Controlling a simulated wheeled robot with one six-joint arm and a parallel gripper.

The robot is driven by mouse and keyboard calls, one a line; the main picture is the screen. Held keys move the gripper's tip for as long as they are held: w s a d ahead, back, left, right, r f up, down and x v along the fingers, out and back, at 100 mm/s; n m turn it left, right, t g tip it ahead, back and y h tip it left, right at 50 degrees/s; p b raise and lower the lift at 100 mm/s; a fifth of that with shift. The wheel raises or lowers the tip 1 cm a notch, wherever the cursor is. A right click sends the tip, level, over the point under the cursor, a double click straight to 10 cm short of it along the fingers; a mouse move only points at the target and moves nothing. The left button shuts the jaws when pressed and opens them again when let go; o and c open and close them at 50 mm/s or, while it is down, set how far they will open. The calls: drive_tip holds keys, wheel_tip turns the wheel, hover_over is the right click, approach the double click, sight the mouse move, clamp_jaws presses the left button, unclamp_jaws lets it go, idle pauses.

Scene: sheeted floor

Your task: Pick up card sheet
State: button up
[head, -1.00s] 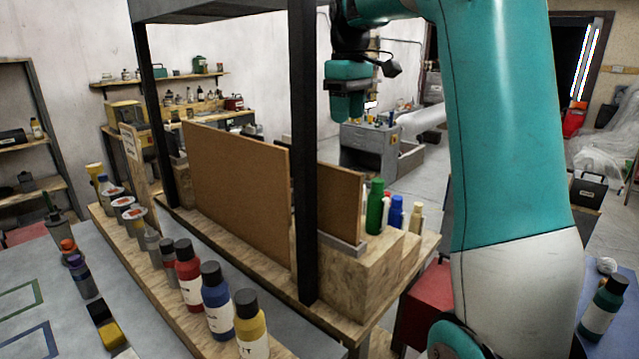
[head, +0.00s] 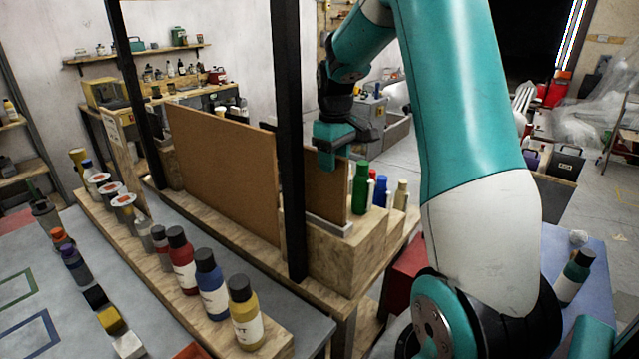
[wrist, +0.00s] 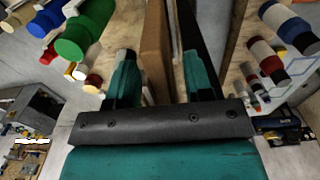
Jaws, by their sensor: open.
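Two brown card-like sheets stand upright on edge in a wooden rack. The large one (head: 220,165) is left of the black post, and part of a sheet (head: 326,197) shows right of the post. I cannot tell which one is the card sheet. My gripper (head: 327,160) is at the upper edge of the right-hand part, pointing down. In the wrist view my gripper (wrist: 161,78) is open, with a brown sheet edge (wrist: 154,50) between its two teal fingers. Contact is not visible. The post hides part of the sheets in the head view.
A black post (head: 290,140) stands close left of my gripper. Green, blue and tan bottles (head: 361,187) stand on the wooden block to the right. Red, blue and yellow bottles (head: 211,283) line the front ledge. A grey cabinet (head: 368,118) stands behind.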

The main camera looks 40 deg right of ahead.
sight(320, 189)
drive_tip(key=shift+f, duration=1.25)
clamp_jaws()
drive_tip(key=shift+r, duration=0.1)
